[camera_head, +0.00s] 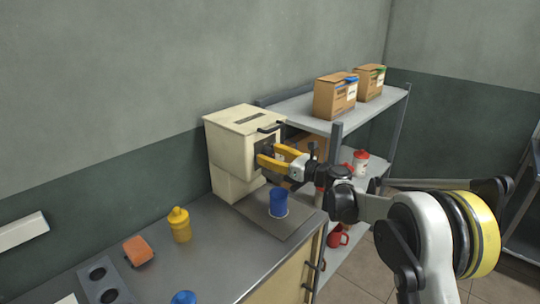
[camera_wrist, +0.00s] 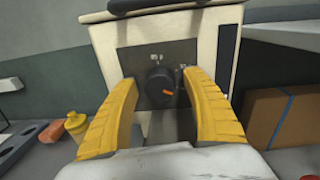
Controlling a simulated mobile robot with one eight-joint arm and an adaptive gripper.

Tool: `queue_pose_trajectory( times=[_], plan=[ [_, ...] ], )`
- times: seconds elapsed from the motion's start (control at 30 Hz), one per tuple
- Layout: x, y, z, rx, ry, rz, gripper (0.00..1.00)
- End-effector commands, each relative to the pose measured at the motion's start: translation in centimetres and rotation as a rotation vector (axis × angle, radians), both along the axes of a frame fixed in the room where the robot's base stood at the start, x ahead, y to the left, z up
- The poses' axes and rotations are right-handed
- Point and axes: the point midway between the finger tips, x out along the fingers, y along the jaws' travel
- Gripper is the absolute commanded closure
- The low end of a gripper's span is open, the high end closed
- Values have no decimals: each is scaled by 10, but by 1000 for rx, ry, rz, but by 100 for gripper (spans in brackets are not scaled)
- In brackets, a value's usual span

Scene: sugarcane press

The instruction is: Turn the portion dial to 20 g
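The portion dial (camera_wrist: 160,87) is a dark round knob with an orange pointer mark, on a dark panel (camera_wrist: 185,52) on the front of a cream machine (camera_head: 238,143). The orange mark sits right of the knob's centre, pointing right and slightly down. Small pale labels stand above the dial, too small to read. My gripper (camera_head: 271,157) has yellow fingers; in the wrist view (camera_wrist: 160,88) they are apart, one on each side of the dial. I cannot tell whether the fingertips touch the knob. In the head view the dial is mostly hidden by my gripper.
A blue cup (camera_head: 278,202) stands on the tray (camera_head: 250,208) below the machine's front. A yellow bottle (camera_head: 180,225) and an orange block (camera_head: 138,250) are on the counter (camera_head: 205,265). A shelf (camera_head: 310,121) with boxes stands to the right.

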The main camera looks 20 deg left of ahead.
Motion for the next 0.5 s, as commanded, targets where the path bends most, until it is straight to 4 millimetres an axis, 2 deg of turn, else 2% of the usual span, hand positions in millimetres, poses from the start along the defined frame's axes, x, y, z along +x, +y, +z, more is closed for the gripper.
queue_pose_trajectory(
  times=[0.03,0.1,0.17,0.5],
  plan=[
    [0,0,0,0,0,0,59],
    [0,0,0,0,0,0,80],
    [0,0,0,0,0,0,96],
    [0,0,0,-13,-33,0,96]
  ],
)
